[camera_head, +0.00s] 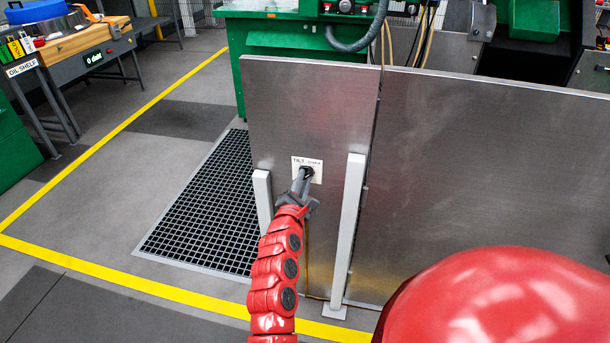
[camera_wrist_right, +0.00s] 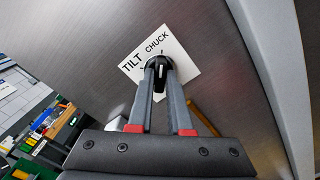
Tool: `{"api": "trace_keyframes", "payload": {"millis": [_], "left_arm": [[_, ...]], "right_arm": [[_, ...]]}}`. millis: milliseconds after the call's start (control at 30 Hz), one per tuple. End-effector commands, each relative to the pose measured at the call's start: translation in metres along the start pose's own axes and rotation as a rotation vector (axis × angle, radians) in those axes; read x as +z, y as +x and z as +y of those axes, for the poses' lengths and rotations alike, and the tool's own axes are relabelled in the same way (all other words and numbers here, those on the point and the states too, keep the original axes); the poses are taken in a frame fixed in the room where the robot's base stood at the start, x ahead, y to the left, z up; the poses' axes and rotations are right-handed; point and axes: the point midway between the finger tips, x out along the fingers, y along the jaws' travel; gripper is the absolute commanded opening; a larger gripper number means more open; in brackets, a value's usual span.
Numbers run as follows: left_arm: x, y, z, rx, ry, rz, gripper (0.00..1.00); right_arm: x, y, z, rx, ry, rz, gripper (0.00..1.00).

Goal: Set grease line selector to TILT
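The grease line selector is a small black knob (camera_wrist_right: 158,67) on a white label plate (camera_wrist_right: 181,66) with TILT at left and CHUCK at right. The plate (camera_head: 316,164) is fixed to an upright metal panel (camera_head: 312,105). My right gripper (camera_wrist_right: 160,72) has its two grey fingers closed in on both sides of the knob, which sits between the tips. In the head view the right gripper (camera_head: 304,178) reaches the plate from below and covers part of it. A small pale mark shows on the knob; which word it points to is unclear. My left gripper is out of view.
Pale posts (camera_head: 347,235) and (camera_head: 263,200) stand either side of my right wrist, in front of the panel. A wider metal panel (camera_head: 490,180) continues right. A floor grating (camera_head: 205,215) lies at left. A green machine (camera_head: 285,40) stands behind.

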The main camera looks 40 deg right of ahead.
Motion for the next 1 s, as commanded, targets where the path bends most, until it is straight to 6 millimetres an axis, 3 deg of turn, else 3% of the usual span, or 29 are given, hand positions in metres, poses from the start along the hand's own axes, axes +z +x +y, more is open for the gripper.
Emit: {"api": "trace_keyframes", "payload": {"millis": [467,1000], "left_arm": [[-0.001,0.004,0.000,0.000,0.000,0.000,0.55],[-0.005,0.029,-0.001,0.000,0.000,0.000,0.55]], "right_arm": [[0.001,0.000,0.001,-0.001,-0.031,0.000,0.00],[-0.001,0.000,-0.001,-0.003,-0.398,0.003,0.00]]}}
